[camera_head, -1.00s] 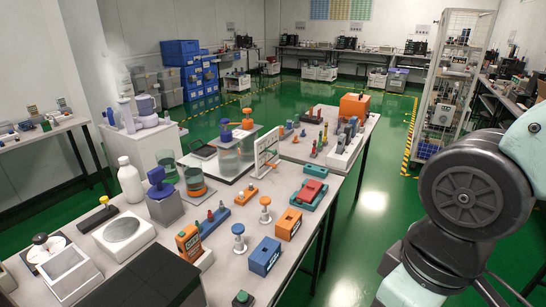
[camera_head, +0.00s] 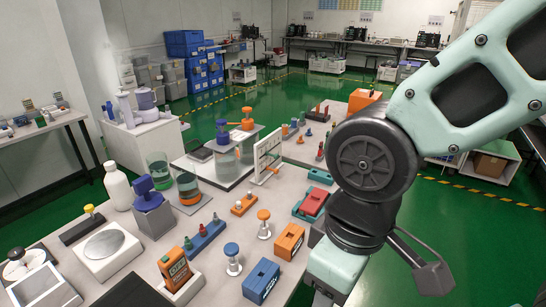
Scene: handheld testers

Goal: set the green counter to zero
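I cannot make out for sure which thing is the green counter. A teal-green block (camera_head: 320,176) lies at the right of the table's middle. A teal-green tray (camera_head: 299,211) with a red block (camera_head: 313,201) on it sits in front of that, partly hidden by my arm. Any markings or dials on them are too small to read. My arm (camera_head: 365,165) reaches down over the table's right edge, and its end leaves the bottom of the picture.
An orange handheld tester (camera_head: 174,269), a blue box (camera_head: 261,281) and an orange box (camera_head: 289,241) stand on the near table. A white bottle (camera_head: 117,186) and glass beakers (camera_head: 157,167) stand at its left. Green floor (camera_head: 467,235) is open at the right.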

